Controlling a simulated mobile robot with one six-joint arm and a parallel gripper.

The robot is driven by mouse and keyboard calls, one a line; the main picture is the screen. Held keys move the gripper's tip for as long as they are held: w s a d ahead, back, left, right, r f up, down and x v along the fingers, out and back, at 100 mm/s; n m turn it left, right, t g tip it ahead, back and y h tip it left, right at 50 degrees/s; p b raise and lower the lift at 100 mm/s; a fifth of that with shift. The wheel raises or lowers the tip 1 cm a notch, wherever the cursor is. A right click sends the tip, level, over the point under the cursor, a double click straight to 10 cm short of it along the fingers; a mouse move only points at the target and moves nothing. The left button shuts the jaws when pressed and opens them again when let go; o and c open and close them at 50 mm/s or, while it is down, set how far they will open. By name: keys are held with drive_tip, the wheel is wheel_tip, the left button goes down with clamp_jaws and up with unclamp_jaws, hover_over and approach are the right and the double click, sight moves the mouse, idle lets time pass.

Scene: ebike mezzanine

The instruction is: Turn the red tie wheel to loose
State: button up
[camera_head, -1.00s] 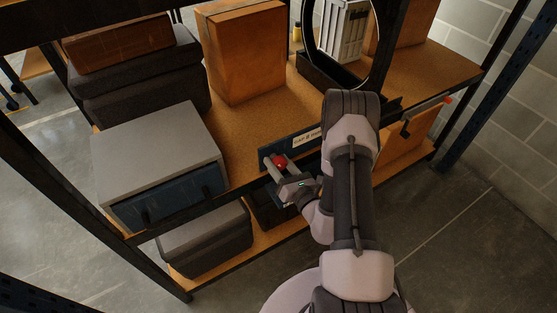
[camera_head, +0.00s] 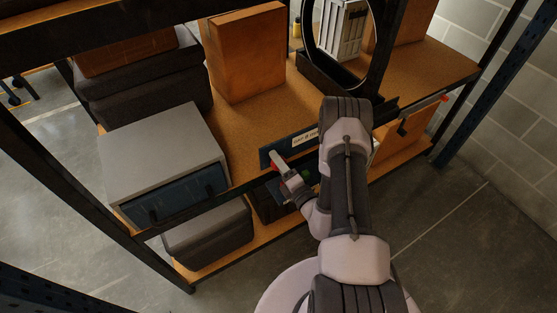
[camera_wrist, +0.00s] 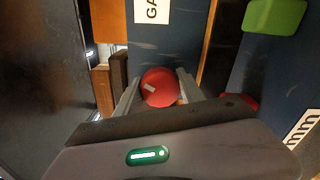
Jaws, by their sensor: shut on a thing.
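The red tie wheel (camera_wrist: 160,86) is a round red disc with a small pale mark on its face, in front of a dark blue panel (camera_wrist: 160,45) in the wrist view. My gripper (camera_wrist: 158,92) has one finger on each side of the wheel and is shut on it. In the camera_head view my gripper (camera_head: 280,165) is at the front of the blue panel (camera_head: 270,152) on the shelf edge, and little red shows between the fingers. The wheel's far side and the marks for its setting are hidden or cannot be read.
A white label (camera_head: 305,137) is on the panel. A green part (camera_wrist: 275,15) and a smaller red part (camera_wrist: 240,101) are near my gripper. A grey cabinet (camera_head: 160,150) stands left on the shelf, an orange-brown box (camera_head: 248,52) behind. A black ring frame (camera_head: 312,30) rises behind my arm.

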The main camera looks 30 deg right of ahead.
drive_tip(key=m+p, duration=0.1)
drive_tip(key=m, duration=0.2)
drive_tip(key=shift+r+m, duration=0.1)
drive_tip(key=shift+m, duration=0.3)
drive_tip(key=m, duration=0.3)
drive_tip(key=shift+m+p, duration=0.3)
drive_tip(key=m, duration=0.3)
drive_tip(key=shift+m, duration=0.3)
drive_tip(key=m, duration=0.4)
drive_tip(key=shift+p, duration=0.35)
drive_tip(key=m, duration=0.4)
drive_tip(key=shift+w, duration=0.1)
drive_tip(key=m, duration=0.3)
drive_tip(key=shift+m, duration=0.4)
drive_tip(key=m, duration=0.3)
drive_tip(key=shift+m, duration=2.1)
